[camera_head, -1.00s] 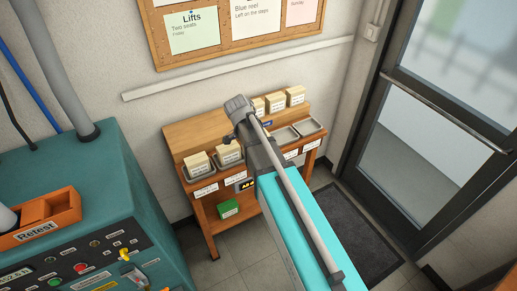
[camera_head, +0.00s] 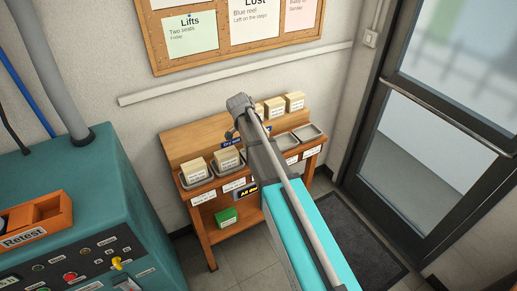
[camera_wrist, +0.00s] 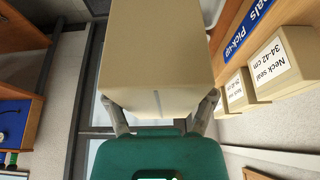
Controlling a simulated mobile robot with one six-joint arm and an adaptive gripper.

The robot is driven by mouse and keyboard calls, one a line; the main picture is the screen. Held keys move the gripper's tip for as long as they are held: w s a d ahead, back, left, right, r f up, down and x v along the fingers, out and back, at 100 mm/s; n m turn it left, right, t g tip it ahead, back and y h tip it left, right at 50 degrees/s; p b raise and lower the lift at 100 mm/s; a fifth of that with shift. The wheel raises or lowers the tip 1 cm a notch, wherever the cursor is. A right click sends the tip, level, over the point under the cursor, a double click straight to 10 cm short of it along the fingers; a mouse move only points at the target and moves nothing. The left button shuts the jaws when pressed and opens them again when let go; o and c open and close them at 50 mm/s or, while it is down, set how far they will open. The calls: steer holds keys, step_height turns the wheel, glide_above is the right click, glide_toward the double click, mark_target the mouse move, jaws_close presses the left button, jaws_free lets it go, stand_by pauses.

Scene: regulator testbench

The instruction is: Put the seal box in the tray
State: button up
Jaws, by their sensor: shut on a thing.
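A plain beige seal box (camera_wrist: 158,55) fills the upper middle of the wrist view. My gripper (camera_wrist: 160,106) is shut on it, one finger at each side of its near end. Its label is not visible. In the head view my arm hides the gripper and the held box. On the wooden bench, two grey trays at the right, a nearer one (camera_head: 284,142) and a farther one (camera_head: 307,132), look empty. Two trays at the left hold a beige box (camera_head: 198,171) and another beige box (camera_head: 227,159). Tray labels are too small to read.
Several boxes, including one labelled neck seal (camera_wrist: 282,64), stand along the bench back beside a blue pick-up sign (camera_wrist: 248,28). A green box (camera_head: 226,216) sits on the lower shelf. A teal machine (camera_head: 95,200) stands left, a glass door (camera_head: 435,120) right.

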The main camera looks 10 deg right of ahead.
steer(key=shift+w+d+f+b, duration=0.25)
steer(key=shift+w+f+b, duration=0.9)
steer(key=shift+f, duration=0.2)
steer(key=shift+w+d+f+b, duration=0.2)
steer(key=shift+w+f+b, duration=0.95)
steer(key=shift+f, duration=0.15)
steer(key=shift+w+d+f+b, duration=0.1)
steer(key=shift+w+f+b, duration=0.25)
steer(key=shift+f+b, duration=1.6)
steer(key=shift+b, duration=0.05)
steer(key=shift+f, duration=0.15)
steer(key=o, duration=1.2)
